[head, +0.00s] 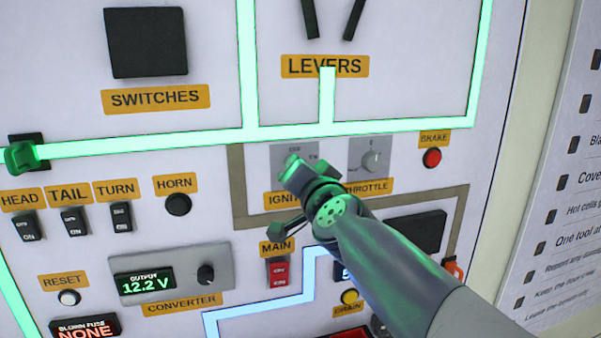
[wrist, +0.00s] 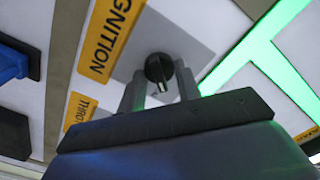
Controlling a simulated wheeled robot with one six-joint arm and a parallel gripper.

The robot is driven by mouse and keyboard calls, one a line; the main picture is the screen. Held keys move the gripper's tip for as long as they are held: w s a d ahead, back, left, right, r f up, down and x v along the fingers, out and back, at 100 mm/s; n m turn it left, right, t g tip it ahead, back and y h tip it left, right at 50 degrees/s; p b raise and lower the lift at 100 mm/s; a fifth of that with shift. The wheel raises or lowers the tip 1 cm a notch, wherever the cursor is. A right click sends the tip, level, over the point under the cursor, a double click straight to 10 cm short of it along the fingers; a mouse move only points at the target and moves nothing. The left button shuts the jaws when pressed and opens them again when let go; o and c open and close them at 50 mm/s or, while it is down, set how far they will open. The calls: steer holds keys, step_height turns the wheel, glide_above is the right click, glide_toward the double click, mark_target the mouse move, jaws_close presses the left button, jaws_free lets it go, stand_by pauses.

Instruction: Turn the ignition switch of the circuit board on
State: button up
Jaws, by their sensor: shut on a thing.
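The ignition switch is a black round knob (wrist: 158,69) with a pale pointer mark, on a grey plate (wrist: 178,40) beside the yellow IGNITION label (wrist: 109,38) in the wrist view. In the head view, its plate (head: 282,150) shows at the panel's middle, and my gripper hides the knob and part of the label. My gripper (wrist: 158,90) is shut on the knob, one finger on each side of it. In the head view, my gripper (head: 292,168) reaches the plate from the lower right. The knob's exact setting is hard to read.
The throttle knob (head: 371,161) sits close to the right, and the red brake button (head: 432,157) beyond it. The red main switch (head: 278,272) is below my gripper. The horn button (head: 178,204) is to the left. Black levers (head: 354,18) stick out above.

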steer(key=shift+f+m, duration=0.1)
steer(key=shift+m, duration=1.7)
steer(key=o, duration=1)
steer(key=shift+c, duration=0.2)
steer(key=shift+d, duration=0.1)
steer(key=p+v, duration=0.3)
steer(key=v, duration=0.7)
steer(key=shift+s, duration=0.4)
